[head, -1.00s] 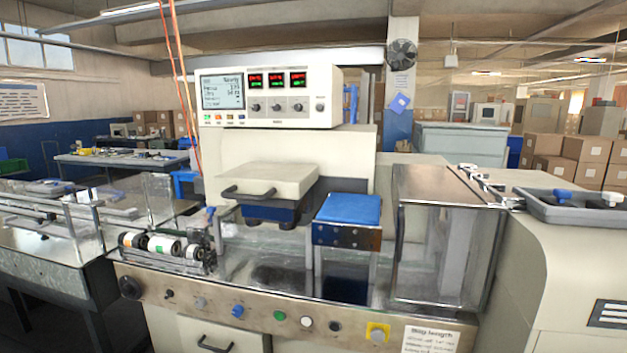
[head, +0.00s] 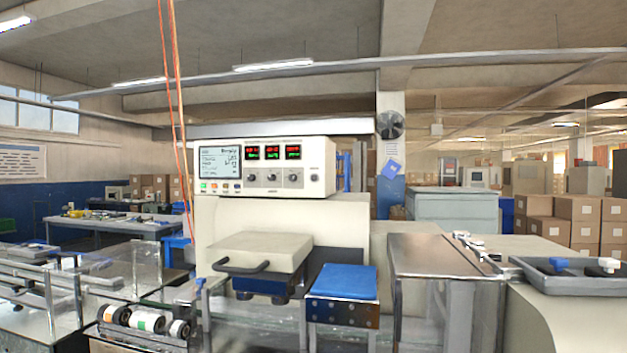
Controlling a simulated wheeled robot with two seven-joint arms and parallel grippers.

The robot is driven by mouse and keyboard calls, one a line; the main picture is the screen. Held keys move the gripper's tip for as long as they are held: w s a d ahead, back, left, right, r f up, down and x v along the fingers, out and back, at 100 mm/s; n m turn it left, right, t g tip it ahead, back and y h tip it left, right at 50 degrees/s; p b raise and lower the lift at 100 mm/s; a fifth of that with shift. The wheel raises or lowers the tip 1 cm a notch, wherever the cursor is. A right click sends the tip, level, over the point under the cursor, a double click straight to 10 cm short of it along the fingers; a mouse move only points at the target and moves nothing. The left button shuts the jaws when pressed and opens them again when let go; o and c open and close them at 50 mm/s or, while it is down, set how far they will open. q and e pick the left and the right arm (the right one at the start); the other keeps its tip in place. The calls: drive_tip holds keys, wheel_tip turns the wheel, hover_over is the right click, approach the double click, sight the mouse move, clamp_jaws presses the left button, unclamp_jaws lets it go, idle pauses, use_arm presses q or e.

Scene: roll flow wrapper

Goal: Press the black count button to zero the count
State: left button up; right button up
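The flow wrapper's control box (head: 315,153) stands on top of the machine, left of centre, with a lit grey screen (head: 220,162), three red and green digit displays (head: 272,152) and a row of knobs below them. Small coloured keys (head: 219,188) sit under the screen; their labels are too small to read. I cannot make out a black count button here. The machine's lower front panel with its row of buttons is outside the picture. Neither of my grippers shows.
A cream lidded block with a dark handle (head: 241,266) and a blue pad (head: 343,281) stand below the box. Film rollers (head: 146,319) are at lower left. A clear-sided cover (head: 432,256) and a grey tray (head: 572,277) are to the right. Orange cables (head: 176,100) hang at left.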

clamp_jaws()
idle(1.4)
